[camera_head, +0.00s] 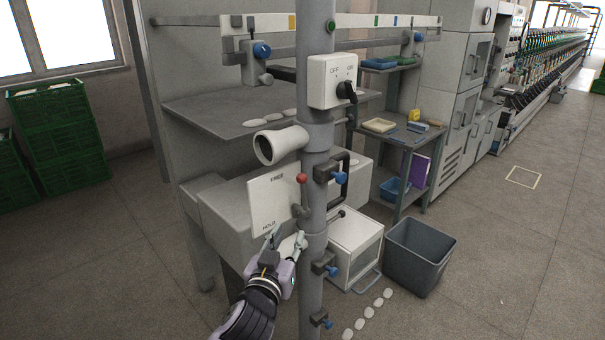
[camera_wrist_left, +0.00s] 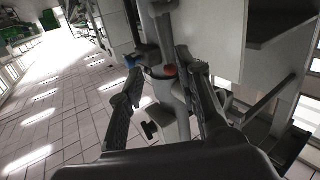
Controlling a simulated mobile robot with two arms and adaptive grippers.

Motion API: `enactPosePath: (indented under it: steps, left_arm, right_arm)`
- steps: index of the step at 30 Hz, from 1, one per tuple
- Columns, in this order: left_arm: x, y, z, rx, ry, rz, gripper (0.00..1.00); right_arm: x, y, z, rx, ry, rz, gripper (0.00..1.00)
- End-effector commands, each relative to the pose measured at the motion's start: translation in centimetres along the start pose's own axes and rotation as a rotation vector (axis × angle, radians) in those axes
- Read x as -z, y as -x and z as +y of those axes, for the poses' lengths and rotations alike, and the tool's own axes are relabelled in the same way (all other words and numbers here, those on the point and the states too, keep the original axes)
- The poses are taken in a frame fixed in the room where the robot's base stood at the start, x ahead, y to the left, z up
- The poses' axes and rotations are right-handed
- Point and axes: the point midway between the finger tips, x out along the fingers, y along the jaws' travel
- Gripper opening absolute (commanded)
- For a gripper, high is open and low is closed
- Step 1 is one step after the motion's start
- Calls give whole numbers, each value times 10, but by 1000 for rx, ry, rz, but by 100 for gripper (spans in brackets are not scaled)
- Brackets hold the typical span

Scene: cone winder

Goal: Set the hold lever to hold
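The hold lever (camera_head: 301,179) has a red ball knob and is mounted on the grey post, at the right side of a white plate (camera_head: 268,203). The plate reads FREE at the top and HOLD at the lower left. The knob points up, at about the height of FREE. My left gripper (camera_head: 285,236) is below the lever, near the plate's lower edge, with its fingers apart and nothing between them. In the left wrist view the red knob (camera_wrist_left: 170,71) shows beyond and between the open fingers. My right gripper is not in view.
The post carries a switch box (camera_head: 332,80) above and several blue-knobbed clamps, one of them close right of the lever (camera_head: 340,175). A white cone (camera_head: 279,145) sticks out left above the plate. A grey bin (camera_head: 418,256) stands on the floor at right.

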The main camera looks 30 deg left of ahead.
Motion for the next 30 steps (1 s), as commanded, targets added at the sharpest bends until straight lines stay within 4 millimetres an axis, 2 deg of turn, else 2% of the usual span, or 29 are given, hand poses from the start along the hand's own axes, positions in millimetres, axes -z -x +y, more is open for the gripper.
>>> enactPosePath:
  steps: [1,3,8,24,30]
  left_arm:
    - [21,6,-1,3,15,31,32]
    - [35,10,-2,8,28,56,32]
    - [43,1,-3,10,32,68,32]
    - [50,-104,-4,11,30,66,32]
    - [51,-137,-5,10,31,65,32]
  right_arm:
    - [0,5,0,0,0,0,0]
    - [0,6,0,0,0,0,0]
    - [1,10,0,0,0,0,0]
    - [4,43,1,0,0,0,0]
    - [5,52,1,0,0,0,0]
